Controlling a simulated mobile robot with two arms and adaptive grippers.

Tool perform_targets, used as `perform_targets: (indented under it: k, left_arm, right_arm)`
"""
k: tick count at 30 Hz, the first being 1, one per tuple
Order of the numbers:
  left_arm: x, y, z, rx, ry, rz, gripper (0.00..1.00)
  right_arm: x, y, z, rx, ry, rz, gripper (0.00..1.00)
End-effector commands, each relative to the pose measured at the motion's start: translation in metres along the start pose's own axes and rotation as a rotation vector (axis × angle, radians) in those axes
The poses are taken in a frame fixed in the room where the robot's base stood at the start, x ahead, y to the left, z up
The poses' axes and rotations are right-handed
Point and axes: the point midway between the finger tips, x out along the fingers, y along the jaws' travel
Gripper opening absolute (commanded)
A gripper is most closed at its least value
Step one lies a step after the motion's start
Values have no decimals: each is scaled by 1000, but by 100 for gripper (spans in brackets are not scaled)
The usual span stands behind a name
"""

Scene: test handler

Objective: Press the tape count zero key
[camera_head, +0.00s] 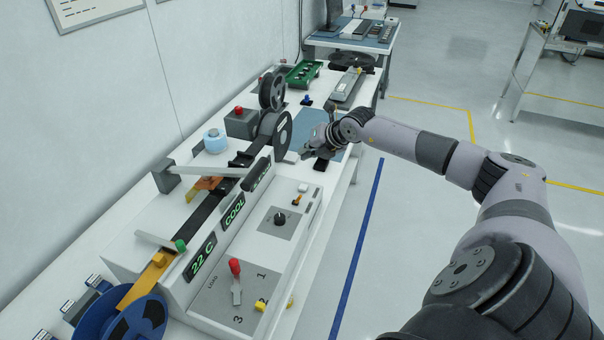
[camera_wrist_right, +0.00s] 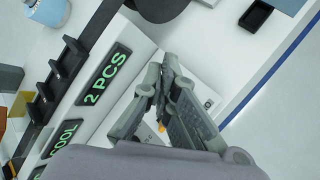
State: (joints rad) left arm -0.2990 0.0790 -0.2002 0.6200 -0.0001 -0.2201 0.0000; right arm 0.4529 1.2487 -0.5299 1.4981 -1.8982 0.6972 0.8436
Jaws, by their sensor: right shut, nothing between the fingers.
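The tape machine (camera_head: 262,232) is a long white unit with a sloped front panel and green displays. Its count display reads "2 PCS" in the right wrist view (camera_wrist_right: 106,76); in the head view this display (camera_head: 261,175) is seen edge-on. A small pale key-like spot (camera_head: 303,188) lies on the panel top near that display, beside an orange-and-white switch (camera_head: 298,200). I cannot read its label. My right gripper (camera_head: 306,152) is shut and empty, above the far end of the machine. In the wrist view its fingers (camera_wrist_right: 162,66) hide part of the panel. My left gripper is out of view.
Dark tape reels (camera_head: 276,130) stand at the machine's far end, and a blue reel (camera_head: 115,318) at the near end. A red-tipped lever (camera_head: 235,268) and a black knob (camera_head: 280,218) rise from the panel. A small black tray (camera_head: 321,164) lies near the table edge.

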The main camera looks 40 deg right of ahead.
Motion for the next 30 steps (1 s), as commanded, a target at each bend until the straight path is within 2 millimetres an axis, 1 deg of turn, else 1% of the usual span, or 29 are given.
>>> perform_targets:
  k: [8, 17, 18, 21, 24, 30]
  left_arm:
    - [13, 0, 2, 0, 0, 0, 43]
    - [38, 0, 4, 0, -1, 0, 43]
    - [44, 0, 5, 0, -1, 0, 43]
    - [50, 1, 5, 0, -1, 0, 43]
    - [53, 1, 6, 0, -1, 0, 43]
    - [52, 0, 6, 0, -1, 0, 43]
  right_arm:
    - [17, -12, -12, 1, 2, -1, 0]
    - [47, -35, -35, 1, 1, -1, 0]
    - [52, -38, -38, 1, 1, -1, 0]
    - [58, -42, -42, 1, 1, 0, 0]
    - [61, -44, -44, 1, 0, 0, 0]
    - [61, -44, -44, 1, 0, 0, 0]
